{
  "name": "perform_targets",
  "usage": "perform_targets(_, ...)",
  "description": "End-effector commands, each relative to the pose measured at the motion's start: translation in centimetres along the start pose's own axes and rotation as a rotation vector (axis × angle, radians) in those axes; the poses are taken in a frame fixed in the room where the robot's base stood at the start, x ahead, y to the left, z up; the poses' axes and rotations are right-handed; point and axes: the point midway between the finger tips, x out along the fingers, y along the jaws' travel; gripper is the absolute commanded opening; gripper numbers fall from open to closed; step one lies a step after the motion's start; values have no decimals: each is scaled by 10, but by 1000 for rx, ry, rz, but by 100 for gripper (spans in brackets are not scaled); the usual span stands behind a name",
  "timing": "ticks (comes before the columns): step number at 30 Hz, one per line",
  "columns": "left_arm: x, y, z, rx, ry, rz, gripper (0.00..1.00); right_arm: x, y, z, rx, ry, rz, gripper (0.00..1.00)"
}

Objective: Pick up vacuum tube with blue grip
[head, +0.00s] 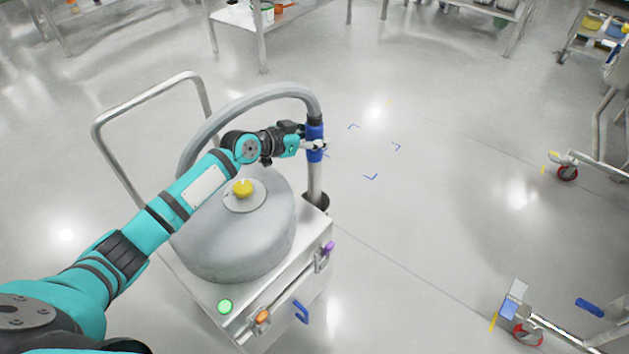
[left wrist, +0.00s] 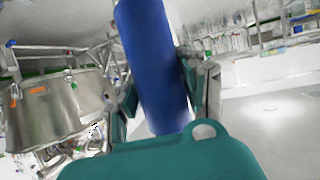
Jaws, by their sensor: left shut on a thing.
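The vacuum tube (head: 246,99) is a grey hose that arches over the vacuum unit and comes down on its right side. Its blue grip (head: 315,131) is upright, with a metal pipe below it that goes down into a dark holder (head: 316,201) at the cart's corner. My left gripper (head: 316,146) is shut on the blue grip, near its lower half. In the left wrist view the blue grip (left wrist: 156,65) stands between the fingers and tilts slightly. My right gripper is not in view.
The vacuum unit's grey drum (head: 235,245) with a yellow knob sits on a metal cart with a push handle (head: 150,92). Floor right of the cart is clear, with blue corner marks (head: 372,177). Wheeled stands (head: 567,172) are at the right; tables stand at the back.

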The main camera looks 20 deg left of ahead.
Motion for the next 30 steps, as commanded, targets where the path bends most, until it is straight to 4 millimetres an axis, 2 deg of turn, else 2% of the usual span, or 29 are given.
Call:
perform_targets(8,-3,0,-9,-1,5,0,9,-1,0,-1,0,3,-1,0)
perform_targets(11,-7,0,-19,1,6,0,9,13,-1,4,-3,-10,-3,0)
perform_targets(21,-33,0,-82,4,7,-1,9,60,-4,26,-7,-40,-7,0)
perform_targets(30,-57,0,-138,2,7,-1,9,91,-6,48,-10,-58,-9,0)
